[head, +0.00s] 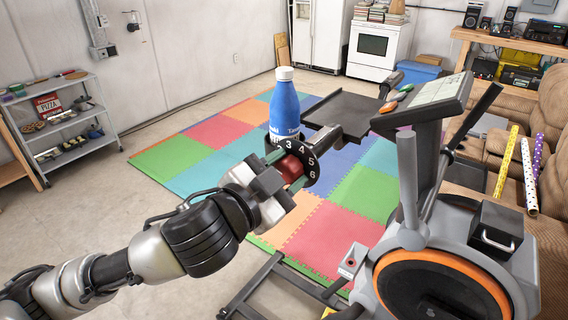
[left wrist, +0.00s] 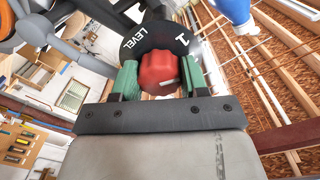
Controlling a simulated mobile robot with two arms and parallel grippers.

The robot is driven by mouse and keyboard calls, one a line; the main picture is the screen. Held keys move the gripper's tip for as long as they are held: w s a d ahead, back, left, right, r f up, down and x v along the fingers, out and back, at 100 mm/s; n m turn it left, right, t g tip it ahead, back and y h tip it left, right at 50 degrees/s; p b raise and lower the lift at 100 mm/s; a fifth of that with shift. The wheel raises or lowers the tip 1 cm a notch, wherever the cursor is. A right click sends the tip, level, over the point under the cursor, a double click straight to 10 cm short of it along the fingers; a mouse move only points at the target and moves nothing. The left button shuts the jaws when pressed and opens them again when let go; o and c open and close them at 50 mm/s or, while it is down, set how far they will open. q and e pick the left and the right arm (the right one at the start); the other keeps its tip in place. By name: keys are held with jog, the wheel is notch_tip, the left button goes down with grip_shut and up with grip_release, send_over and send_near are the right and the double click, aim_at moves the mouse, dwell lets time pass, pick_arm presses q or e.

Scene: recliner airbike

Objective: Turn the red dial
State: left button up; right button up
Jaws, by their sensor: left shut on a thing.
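The red dial (head: 290,168) sits in front of a black round plate (head: 311,160) with white numbers, at the end of the exercise bike's arm. In the left wrist view the red dial (left wrist: 158,72) lies between the green finger pads, and the plate behind it (left wrist: 182,42) shows "LEVEL" and "1". My left gripper (head: 282,172) is shut on the dial from the left; it also shows in the left wrist view (left wrist: 159,82). A white line shows on the dial's face. My right gripper is not in view.
A blue bottle with a white cap (head: 284,108) stands right behind the dial. The bike's console (head: 425,100) and grey body (head: 470,245) are to the right. A grey shelf (head: 62,120) is far left. Colored foam mats (head: 325,240) cover the floor.

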pick_arm(q)
jog(key=m+p, duration=0.2)
jog(key=m, duration=0.2)
jog(key=shift+r, duration=0.15)
jog(key=m+p, duration=0.2)
jog(key=m, duration=0.2)
jog(key=m+p, duration=0.2)
jog(key=m, duration=0.1)
jog(key=shift+m+y, duration=0.3)
jog(key=m+p, duration=0.2)
jog(key=m, duration=0.1)
jog(key=m+p, duration=0.3)
jog(key=m, duration=0.3)
jog(key=shift+m+p, duration=0.3)
jog(key=shift+p, duration=0.05)
jog(key=shift+s+f+m+t+p, duration=0.1)
jog(key=shift+f+m+t+p, duration=0.1)
jog(key=shift+m+p, duration=0.7)
jog(key=shift+f+m+t+p, duration=0.1)
jog(key=shift+m+t+p, duration=0.2)
jog(key=shift+m, duration=1)
jog(key=o, duration=0.9)
